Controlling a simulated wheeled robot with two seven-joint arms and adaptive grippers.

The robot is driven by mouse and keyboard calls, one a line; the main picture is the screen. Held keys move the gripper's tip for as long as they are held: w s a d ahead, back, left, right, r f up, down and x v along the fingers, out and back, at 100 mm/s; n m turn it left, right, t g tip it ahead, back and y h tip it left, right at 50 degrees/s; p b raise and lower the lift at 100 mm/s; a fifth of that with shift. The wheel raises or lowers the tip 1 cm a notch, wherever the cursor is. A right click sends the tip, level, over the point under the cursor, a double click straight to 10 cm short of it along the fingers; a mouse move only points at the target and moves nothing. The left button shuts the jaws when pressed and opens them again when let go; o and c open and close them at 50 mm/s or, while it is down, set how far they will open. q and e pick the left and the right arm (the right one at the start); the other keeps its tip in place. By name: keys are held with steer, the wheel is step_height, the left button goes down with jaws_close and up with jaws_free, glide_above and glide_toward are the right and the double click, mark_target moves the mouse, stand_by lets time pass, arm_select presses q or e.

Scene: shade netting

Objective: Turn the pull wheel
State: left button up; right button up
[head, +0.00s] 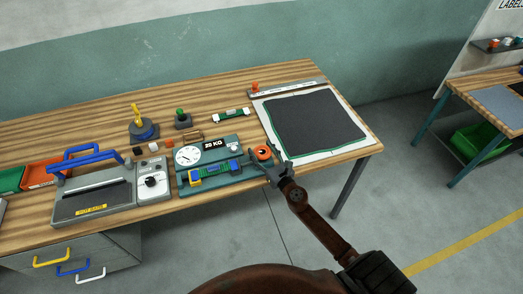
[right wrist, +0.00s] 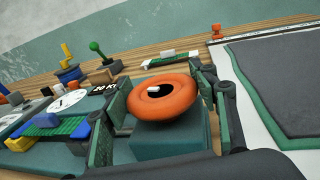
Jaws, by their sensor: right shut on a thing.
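The pull wheel is an orange ring with a dark centre (head: 263,152), at the right end of the teal test device (head: 217,183) on the workbench. In the right wrist view the orange wheel (right wrist: 164,97) fills the middle, on top of a teal block (right wrist: 172,143). My right gripper (head: 271,166) is at the wheel, with one finger on each side of it, shut on the wheel. The contact points are partly hidden by the wheel rim. My left gripper is not in view.
A dial marked 20 KG (head: 214,145) stands left of the wheel. A dark netting sheet (head: 318,122) lies on a white board to the right. A heat sealer with a blue handle (head: 93,190) and a control box (head: 151,182) stand further left.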

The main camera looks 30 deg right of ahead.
steer(key=shift+r+m+h+p, duration=0.25)
steer(key=shift+m+h+p, duration=0.9)
steer(key=shift+h, duration=0.45)
steer(key=m+g+h+p, duration=0.1)
steer(key=m+h+p, duration=0.1)
steer(key=h, duration=0.1)
steer(key=shift+f+g+h, duration=0.1)
steer(key=shift+g+h, duration=0.2)
steer(key=m+g+h, duration=0.2)
steer(key=h, duration=0.1)
steer(key=shift+f+m, duration=0.1)
steer(key=shift+m, duration=0.25)
steer(key=shift+s+d+m+g+h, duration=0.1)
steer(key=shift+d+m+g+h, duration=0.1)
steer(key=shift+m+g+h, duration=1.45)
steer(key=shift+g+h, duration=0.25)
steer(key=shift+h, duration=0.2)
steer(key=o, duration=1.2)
steer(key=shift+c, duration=0.2)
